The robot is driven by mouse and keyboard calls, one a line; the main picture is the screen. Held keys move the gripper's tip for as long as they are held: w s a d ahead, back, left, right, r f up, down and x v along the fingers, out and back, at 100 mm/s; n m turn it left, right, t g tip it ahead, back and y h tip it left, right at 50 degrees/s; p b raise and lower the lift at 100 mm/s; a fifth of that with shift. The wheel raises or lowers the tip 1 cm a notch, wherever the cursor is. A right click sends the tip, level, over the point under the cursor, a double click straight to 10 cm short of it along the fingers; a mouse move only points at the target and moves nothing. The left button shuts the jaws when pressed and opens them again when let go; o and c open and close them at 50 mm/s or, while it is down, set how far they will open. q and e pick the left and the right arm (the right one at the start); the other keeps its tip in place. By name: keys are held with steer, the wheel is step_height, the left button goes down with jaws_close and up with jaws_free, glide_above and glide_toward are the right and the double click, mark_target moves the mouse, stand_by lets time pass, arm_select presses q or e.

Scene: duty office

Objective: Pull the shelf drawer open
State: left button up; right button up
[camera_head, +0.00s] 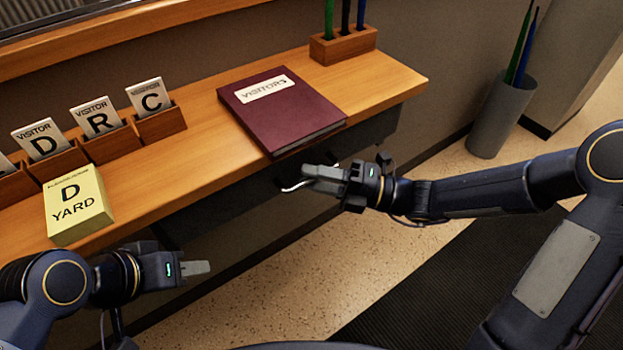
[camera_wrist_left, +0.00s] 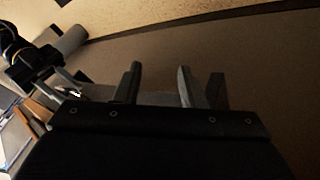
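The dark grey shelf drawer (camera_head: 372,134) sits under the front edge of the wooden shelf (camera_head: 192,108). Its thin silver handle (camera_head: 293,187) shows beside my right fingertips, and the rest is hidden behind them. My right gripper (camera_head: 318,178) is at the handle, below the visitors book. I cannot tell whether its fingers are closed around the handle or only beside it. My left gripper (camera_head: 200,268) is in front of the shelf at lower left, away from the handle. The left wrist view shows its two fingers (camera_wrist_left: 158,88) apart with nothing between them.
A maroon visitors book (camera_head: 290,115) lies on the shelf above the handle. A yellow yard pad (camera_head: 78,207), visitor cards in wooden holders (camera_head: 110,146) and a pen block (camera_head: 343,47) stand on it too. A grey bin (camera_head: 500,118) stands on the floor at right.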

steer(key=shift+a, duration=0.45)
jaws_close()
